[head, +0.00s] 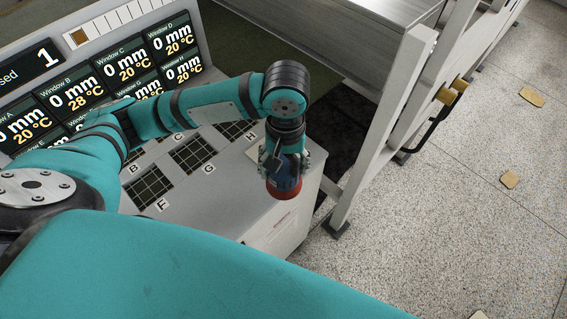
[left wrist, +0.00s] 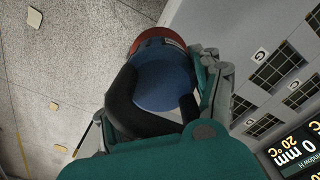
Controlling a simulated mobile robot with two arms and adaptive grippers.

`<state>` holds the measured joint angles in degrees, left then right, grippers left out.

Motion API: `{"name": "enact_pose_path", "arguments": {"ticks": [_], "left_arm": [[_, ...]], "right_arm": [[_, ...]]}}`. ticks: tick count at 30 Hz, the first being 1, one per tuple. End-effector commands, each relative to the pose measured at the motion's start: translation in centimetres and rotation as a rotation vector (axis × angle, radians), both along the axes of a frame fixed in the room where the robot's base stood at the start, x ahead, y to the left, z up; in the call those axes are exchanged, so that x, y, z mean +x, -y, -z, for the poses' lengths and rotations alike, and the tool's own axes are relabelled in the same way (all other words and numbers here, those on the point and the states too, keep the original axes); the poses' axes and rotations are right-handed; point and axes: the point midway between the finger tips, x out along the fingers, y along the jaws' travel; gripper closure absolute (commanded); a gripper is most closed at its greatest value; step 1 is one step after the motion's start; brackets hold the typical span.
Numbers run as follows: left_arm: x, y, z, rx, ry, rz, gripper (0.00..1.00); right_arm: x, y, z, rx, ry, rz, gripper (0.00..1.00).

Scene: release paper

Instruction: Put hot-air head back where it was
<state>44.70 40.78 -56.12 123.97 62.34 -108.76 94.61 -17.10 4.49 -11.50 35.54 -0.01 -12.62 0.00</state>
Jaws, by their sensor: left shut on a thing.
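The hot-air head (head: 286,188) is a blue body with a red-orange rim at its lower end. My left gripper (head: 283,166) is shut on it and holds it near the right edge of the grey console top (head: 226,184). In the left wrist view, the blue hot-air head (left wrist: 160,84) sits between the fingers of my left gripper (left wrist: 166,98), with the red rim at the far end. The gripper hides part of its body. I cannot tell whether it touches the console. My right gripper is not in view.
Dark gridded windows with letter labels, such as window G (head: 193,153), lie left of the held head. Display screens (head: 128,62) stand behind them. A light frame post (head: 382,130) rises to the right. Open speckled floor (head: 450,220) lies beyond it.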

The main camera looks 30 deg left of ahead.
Motion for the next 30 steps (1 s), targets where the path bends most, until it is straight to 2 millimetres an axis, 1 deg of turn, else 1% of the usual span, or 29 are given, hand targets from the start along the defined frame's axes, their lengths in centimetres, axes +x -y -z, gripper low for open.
{"name": "enact_pose_path", "arguments": {"ticks": [1, 9, 15, 19, 23, 30], "left_arm": [[1.2, -0.9, -0.3, 0.003, 0.004, -0.008, 0.93], [6.1, -4.5, 0.2, 0.0, 0.005, -0.003, 0.93], [9.1, -6.6, 0.6, 0.0, 0.006, -0.001, 0.93], [10.1, -7.3, 0.8, -0.002, 0.005, 0.003, 0.93], [10.3, -7.5, 1.2, -0.002, 0.003, 0.003, 0.93], [10.3, -7.5, 3.9, -0.002, 0.003, 0.005, 0.93]], "right_arm": [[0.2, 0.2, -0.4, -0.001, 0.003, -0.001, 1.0], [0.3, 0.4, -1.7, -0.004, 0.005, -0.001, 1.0], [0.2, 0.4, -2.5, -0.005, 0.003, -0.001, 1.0], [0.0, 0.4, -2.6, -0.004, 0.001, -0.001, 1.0], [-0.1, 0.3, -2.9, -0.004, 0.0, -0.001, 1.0], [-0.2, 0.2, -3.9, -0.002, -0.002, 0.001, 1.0]]}}
